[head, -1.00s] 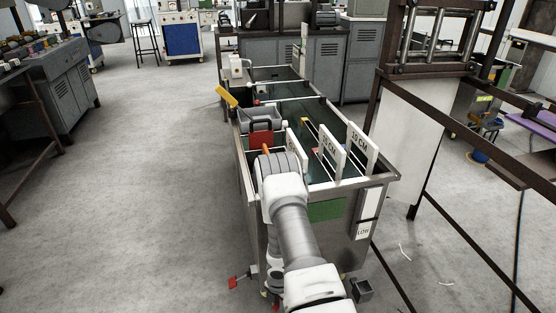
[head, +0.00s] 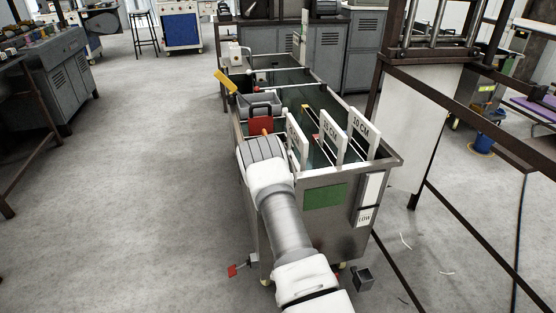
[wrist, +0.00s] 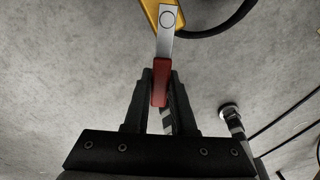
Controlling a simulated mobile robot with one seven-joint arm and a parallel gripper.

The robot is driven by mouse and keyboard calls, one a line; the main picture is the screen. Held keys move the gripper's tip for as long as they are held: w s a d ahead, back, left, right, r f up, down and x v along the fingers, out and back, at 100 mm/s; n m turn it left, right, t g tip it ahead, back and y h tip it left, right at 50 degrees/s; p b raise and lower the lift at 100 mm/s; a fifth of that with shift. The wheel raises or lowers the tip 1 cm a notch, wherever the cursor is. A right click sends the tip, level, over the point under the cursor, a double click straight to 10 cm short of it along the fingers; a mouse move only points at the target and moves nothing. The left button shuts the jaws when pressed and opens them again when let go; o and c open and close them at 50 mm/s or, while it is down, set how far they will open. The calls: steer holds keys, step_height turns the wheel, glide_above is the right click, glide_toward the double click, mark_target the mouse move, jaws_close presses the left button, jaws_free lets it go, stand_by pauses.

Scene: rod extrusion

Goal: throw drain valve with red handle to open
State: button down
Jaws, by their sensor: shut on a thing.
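In the wrist view, my gripper (wrist: 160,88) has its two black fingers closed on a red handle (wrist: 161,80). The handle covers the end of a flat silver lever (wrist: 167,40), whose far end has a round bolt over a yellow part (wrist: 152,10). In the head view, my white arm hides the gripper and the held handle. Another red handle (head: 232,271) shows low at the left foot of the metal water tank (head: 330,235), beside a small pale fitting. I cannot tell whether this is the same valve.
Several white depth signs (head: 331,140) stand at the tank's near end. A red block (head: 261,122) and a yellow lever (head: 225,81) are along its left side. A dark frame (head: 470,105) stands at right. The floor at left is clear. A dark hose (wrist: 230,22) curves near the gripper.

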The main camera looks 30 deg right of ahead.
steer(key=shift+s+d, duration=0.1)
steer(key=shift+d, duration=0.05)
steer(key=shift+s+d+n, duration=0.35)
steer(key=shift+d+n, duration=0.05)
steer(key=shift+n, duration=0.7)
